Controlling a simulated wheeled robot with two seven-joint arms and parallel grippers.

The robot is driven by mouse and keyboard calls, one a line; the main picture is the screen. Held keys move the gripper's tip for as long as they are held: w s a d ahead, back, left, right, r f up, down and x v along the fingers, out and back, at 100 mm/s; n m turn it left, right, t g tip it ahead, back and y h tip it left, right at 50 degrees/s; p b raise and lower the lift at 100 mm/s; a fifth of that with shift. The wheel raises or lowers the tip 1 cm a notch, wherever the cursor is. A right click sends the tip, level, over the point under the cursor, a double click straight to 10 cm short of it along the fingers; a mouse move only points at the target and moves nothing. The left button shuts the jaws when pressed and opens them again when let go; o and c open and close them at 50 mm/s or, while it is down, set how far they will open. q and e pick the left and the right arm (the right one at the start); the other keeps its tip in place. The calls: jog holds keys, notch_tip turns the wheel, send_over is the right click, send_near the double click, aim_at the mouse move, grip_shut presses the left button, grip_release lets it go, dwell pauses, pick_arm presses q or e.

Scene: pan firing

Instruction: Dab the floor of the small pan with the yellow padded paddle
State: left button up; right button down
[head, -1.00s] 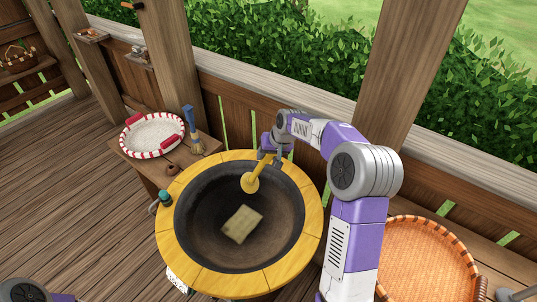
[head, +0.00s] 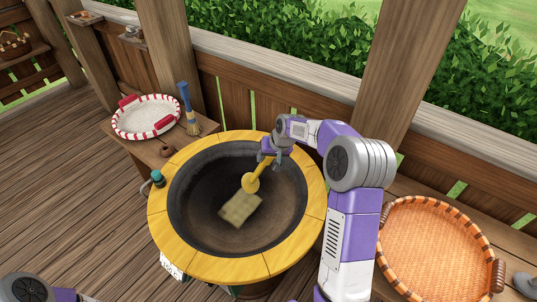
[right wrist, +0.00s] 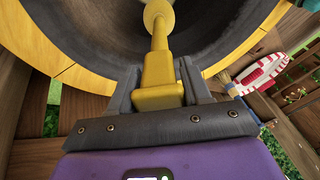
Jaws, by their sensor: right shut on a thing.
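The small pan (head: 182,215) is a wide dark bowl with a yellow segmented rim, in the middle of the head view. My right gripper (head: 268,160) is over the pan's far right part, shut on the handle of the yellow paddle (head: 250,182). My left gripper is not in view.
A small wooden table at the left holds a red-and-white striped basket (head: 146,117), a blue-handled brush (head: 187,105) and a small brown pot (head: 166,150). An orange woven basket (head: 430,250) is at the right. A wooden railing runs behind the pan.

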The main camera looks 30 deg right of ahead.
aim_at(267, 165)
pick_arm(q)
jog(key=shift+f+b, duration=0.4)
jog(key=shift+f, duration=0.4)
pick_arm(e)
jog(key=shift+f, duration=1)
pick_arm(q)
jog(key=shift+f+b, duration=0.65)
pick_arm(e)
jog(key=shift+f, duration=0.9)
jog(key=shift+a, duration=0.1)
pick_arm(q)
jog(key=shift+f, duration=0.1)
pick_arm(e)
jog(key=a, duration=0.1)
jog(key=s+a, duration=0.1)
jog(key=shift+a+r, duration=0.15)
jog(key=shift+a, duration=0.25)
pick_arm(q)
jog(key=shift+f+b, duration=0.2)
jog(key=shift+b, duration=0.15)
pick_arm(e)
jog(key=shift+s+a, duration=0.3)
jog(key=shift+a, duration=0.35)
jog(key=shift+s+a, duration=0.25)
jog(key=shift+a, duration=0.35)
jog(key=shift+a, duration=0.1)
